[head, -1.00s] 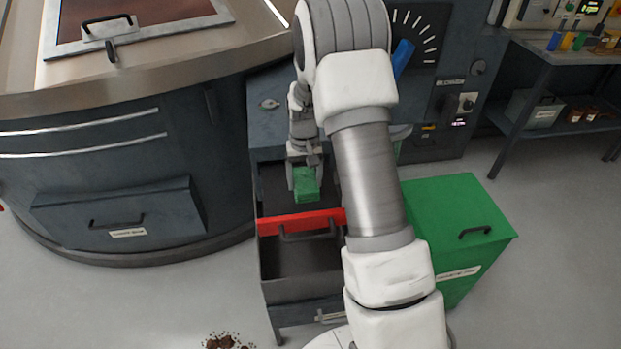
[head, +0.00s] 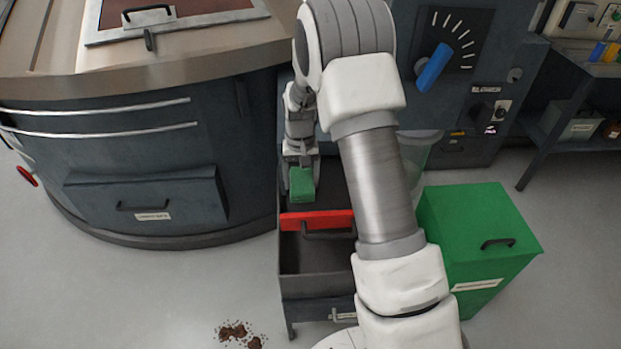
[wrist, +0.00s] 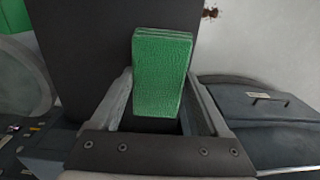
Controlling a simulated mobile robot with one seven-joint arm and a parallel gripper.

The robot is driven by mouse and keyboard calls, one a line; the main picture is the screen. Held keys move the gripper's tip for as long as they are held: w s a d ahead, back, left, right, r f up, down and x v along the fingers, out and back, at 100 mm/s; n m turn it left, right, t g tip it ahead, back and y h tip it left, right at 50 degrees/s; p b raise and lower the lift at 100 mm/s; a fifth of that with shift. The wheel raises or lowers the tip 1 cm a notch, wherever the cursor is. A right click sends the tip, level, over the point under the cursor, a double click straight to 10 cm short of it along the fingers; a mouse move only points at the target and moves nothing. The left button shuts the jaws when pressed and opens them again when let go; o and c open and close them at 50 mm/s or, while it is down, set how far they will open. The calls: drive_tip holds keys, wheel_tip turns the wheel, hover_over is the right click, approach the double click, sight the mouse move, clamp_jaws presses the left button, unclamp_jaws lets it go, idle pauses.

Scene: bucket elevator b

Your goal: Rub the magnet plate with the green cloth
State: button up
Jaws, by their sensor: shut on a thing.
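My gripper (head: 301,170) is shut on the green cloth (head: 303,184), a folded block that hangs below the fingers. It is over the back part of the dark open drawer (head: 280,258), near its left side and behind a red bar (head: 317,220) with a dark handle. In the wrist view the cloth (wrist: 160,72) stands between the two fingers, in front of a dark flat surface (wrist: 85,40). I cannot tell for sure whether this surface is the magnet plate, or whether the cloth touches it. My arm hides the drawer's right side.
A green bin (head: 480,235) with a handle stands right of the drawer. A large round dark machine (head: 140,150) is at the left. A cabinet with a blue lever (head: 434,68) is behind. Brown crumbs (head: 238,332) lie on the floor at the front.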

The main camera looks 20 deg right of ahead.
drive_tip(key=shift+r, duration=0.1)
drive_tip(key=shift+r+p, duration=1.95)
drive_tip(key=shift+r, duration=1.05)
drive_tip(key=shift+r+p, duration=0.9)
drive_tip(key=shift+r, duration=0.6)
